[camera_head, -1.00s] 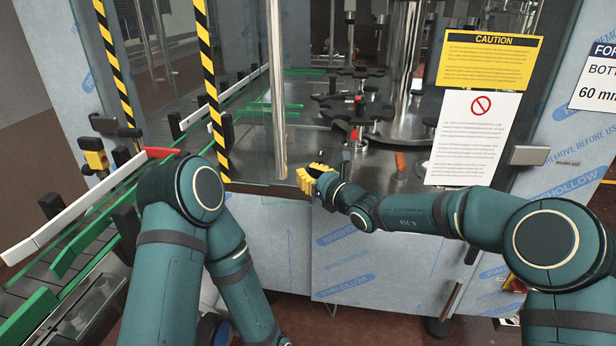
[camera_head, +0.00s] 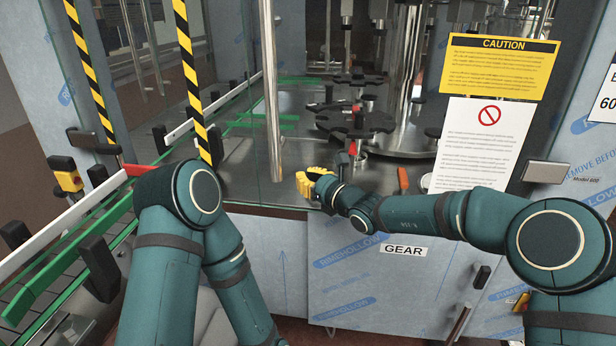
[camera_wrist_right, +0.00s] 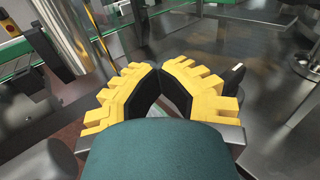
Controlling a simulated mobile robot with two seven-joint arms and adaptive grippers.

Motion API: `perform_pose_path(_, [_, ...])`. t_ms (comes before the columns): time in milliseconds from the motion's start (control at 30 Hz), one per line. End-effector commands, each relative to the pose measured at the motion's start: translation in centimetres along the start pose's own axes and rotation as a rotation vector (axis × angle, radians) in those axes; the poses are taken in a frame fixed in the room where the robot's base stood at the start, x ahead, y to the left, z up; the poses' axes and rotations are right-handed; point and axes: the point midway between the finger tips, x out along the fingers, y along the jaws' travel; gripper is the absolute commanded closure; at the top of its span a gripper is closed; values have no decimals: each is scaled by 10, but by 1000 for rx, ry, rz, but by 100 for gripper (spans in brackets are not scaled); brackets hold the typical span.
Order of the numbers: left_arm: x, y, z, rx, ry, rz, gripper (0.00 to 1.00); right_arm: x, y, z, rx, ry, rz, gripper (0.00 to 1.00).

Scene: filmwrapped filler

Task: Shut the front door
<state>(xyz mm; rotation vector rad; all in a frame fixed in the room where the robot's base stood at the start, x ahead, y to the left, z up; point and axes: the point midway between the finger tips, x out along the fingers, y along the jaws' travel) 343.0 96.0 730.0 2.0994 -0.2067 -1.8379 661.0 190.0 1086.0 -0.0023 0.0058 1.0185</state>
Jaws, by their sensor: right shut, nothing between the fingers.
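A clear glass panel (camera_head: 238,165) stands at the front of the machine, beside an upright metal tube (camera_head: 270,95). I take these for the front door and its handle; how far the door is open I cannot tell. My right gripper (camera_head: 303,184), with yellow fingers, is just right of the tube's lower end, apart from it in the picture. In the right wrist view the fingers (camera_wrist_right: 157,75) meet at the tips and hold nothing, and the tube (camera_wrist_right: 66,38) is up and left of them. My left arm comes in at the left, its gripper out of view.
A yellow caution sign (camera_head: 496,66) and a white notice (camera_head: 473,148) are at the right. A conveyor with green and white rails (camera_head: 70,265) runs at the left. Black star wheels (camera_head: 355,121) stand inside. Cabinet panels (camera_head: 350,285) are below.

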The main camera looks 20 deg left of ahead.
Motion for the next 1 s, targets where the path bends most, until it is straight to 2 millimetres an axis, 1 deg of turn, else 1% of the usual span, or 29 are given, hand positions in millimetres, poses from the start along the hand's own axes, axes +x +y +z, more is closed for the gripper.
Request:
perform_pose_path(33, [0, 0, 0, 0, 0, 0, 47, 1, -11, 14, -6, -26, -22, 100])
perform_pose_path(267, [0, 0, 0, 0, 0, 0, 47, 0, -12, 14, -7, -27, -22, 100])
perform_pose_path(367, [0, 0, 0, 0, 0, 0, 47, -5, -12, 15, -8, -27, -22, 100])
perform_pose_path(433, [-1, 0, 0, 0, 0, 0, 47, -13, -12, 16, -9, -28, -23, 100])
perform_pose_path(567, [0, 0, 0, 0, 0, 0, 47, -35, -12, 15, -9, -26, -25, 100])
perform_pose_path(800, [0, 0, 0, 0, 0, 0, 47, -86, -3, 11, -9, -17, -16, 100])
perform_pose_path(900, [0, 0, 0, 0, 0, 0, 47, -104, 0, 10, -8, -15, -11, 100])
perform_pose_path(1000, [0, 0, 0, 0, 0, 0, 47, -118, 3, 9, -7, -14, -7, 100])
